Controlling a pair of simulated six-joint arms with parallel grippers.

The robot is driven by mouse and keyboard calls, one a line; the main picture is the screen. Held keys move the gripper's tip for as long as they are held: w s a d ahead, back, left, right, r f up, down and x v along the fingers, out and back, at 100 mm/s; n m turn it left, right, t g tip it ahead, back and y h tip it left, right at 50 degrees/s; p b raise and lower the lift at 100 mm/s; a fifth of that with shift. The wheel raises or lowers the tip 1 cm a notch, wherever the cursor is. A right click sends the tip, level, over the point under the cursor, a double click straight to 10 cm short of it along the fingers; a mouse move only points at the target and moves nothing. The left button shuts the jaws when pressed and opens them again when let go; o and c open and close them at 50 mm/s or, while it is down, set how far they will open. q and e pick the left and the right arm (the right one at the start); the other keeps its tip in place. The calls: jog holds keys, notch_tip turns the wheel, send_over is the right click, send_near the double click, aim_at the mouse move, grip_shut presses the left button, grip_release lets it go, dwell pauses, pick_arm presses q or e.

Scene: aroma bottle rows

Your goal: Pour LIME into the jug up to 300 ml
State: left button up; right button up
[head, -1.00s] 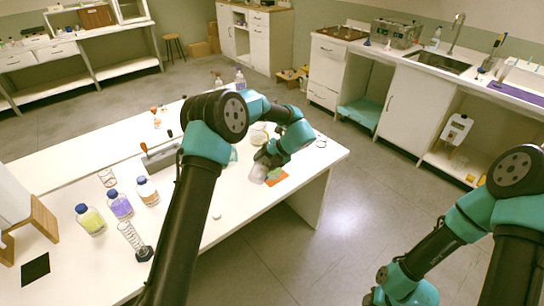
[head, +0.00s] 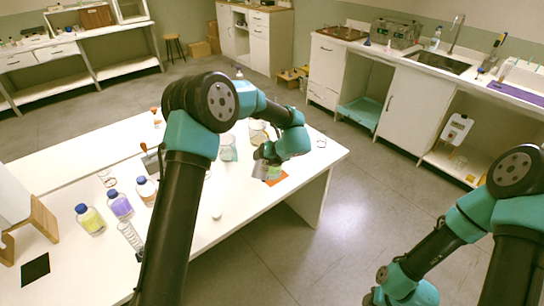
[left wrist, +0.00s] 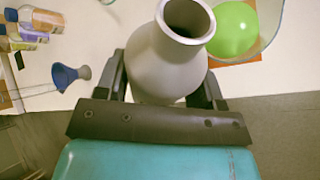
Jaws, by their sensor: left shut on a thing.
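My left gripper (left wrist: 168,95) is shut on a grey bottle (left wrist: 170,65) with an open, uncapped neck. The bottle also shows small in the head view (head: 260,170), beside the jug; its label is not readable. The clear jug (left wrist: 268,30) holds bright green liquid (left wrist: 235,28) and stands on an orange mat (left wrist: 252,59). The jug's green content also shows in the head view (head: 273,172). Its graduation marks are not readable. In the head view my left gripper (head: 263,158) is small beside the jug. My right arm is at the lower right; its jaws are out of frame.
Blue-capped bottles with yellow-green (head: 90,221), purple (head: 120,206) and whitish (head: 147,190) contents stand at left, near a measuring cylinder (head: 130,236). Glass beakers (head: 228,150) stand behind the arm. A blue funnel-shaped item (left wrist: 66,76) lies near the gripper. The table's front right is mostly clear.

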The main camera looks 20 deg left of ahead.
aim_at(262, 161)
pick_arm(q)
jog(key=shift+r, duration=0.15)
jog(key=shift+s+r+n+t, duration=0.5)
jog(key=shift+r+n+t, duration=0.2)
jog(key=shift+t, duration=0.55)
jog(key=shift+s+r+n+t, duration=0.55)
jog(key=shift+r+t, duration=0.2)
jog(key=shift+t, duration=0.5)
jog(key=shift+s+a+f+n+t+y, duration=0.1)
jog(key=shift+s+n+t+y, duration=0.15)
jog(key=shift+t, duration=0.2)
jog(key=shift+s+f+n+t+y, duration=0.15)
jog(key=shift+n+t, duration=0.15)
jog(key=shift+t, duration=0.15)
jog(key=shift+r, duration=0.15)
jog(key=s+r, duration=0.5)
jog(key=shift+a, duration=0.25)
jog(key=shift+f, duration=0.1)
